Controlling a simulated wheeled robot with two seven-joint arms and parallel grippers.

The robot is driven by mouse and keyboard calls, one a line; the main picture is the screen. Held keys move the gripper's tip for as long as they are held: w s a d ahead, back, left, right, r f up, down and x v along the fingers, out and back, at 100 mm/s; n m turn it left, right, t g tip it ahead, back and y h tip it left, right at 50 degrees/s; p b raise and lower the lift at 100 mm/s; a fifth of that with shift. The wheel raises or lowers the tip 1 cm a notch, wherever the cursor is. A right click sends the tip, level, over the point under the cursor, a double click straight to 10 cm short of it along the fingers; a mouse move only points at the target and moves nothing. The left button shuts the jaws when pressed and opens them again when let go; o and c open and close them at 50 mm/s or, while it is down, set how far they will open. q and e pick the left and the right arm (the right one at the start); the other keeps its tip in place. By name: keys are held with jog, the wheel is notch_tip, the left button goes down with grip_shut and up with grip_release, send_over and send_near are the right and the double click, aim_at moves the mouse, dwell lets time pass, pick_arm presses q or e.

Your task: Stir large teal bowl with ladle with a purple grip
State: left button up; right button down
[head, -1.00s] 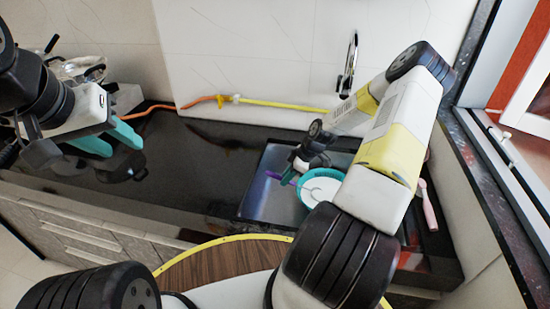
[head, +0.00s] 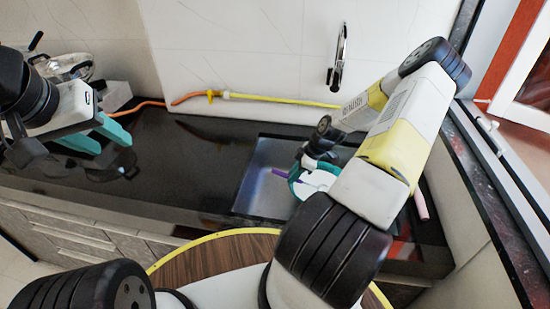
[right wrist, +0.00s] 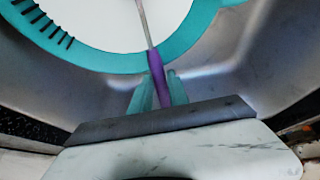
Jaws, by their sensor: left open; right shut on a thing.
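The large teal bowl (head: 318,182), pale inside, sits in the sink at the right; my right arm hides part of it. In the right wrist view its teal rim (right wrist: 112,60) arcs across the top. My right gripper (right wrist: 158,90) is shut on the purple grip (right wrist: 157,70) of the ladle, just beside the rim. The ladle's thin metal shaft (right wrist: 146,25) reaches over the bowl's inside; its scoop is out of frame. The purple end (head: 279,172) shows in the head view. My left gripper (head: 110,141) is open and empty at the left, above the dark counter.
The sink (head: 260,190) is set in the dark counter (head: 190,165), with free room left of the bowl. A faucet (head: 340,60) is on the wall behind it. A yellow-and-orange hose (head: 270,99) lies along the wall. A dark pan (head: 105,172) is under my left gripper.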

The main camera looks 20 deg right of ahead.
jog(key=shift+w+d, duration=0.85)
jog(key=shift+d, duration=0.1)
jog(key=shift+w, duration=1.45)
jog(key=shift+a, duration=3.1)
jog(key=shift+s+d+r+g+h, duration=0.15)
jog(key=shift+r+g+h, duration=0.25)
jog(key=shift+r+h, duration=0.4)
jog(key=shift+d+r+g+h, duration=0.3)
jog(key=shift+r+g+h, duration=0.1)
jog(key=shift+r+h, duration=0.4)
jog(key=shift+s+d+r+g+h, duration=0.1)
jog(key=shift+d+r+g+h, duration=0.1)
jog(key=shift+r+g+h, duration=0.4)
jog(key=shift+r+t, duration=0.1)
jog(key=shift+t, duration=0.2)
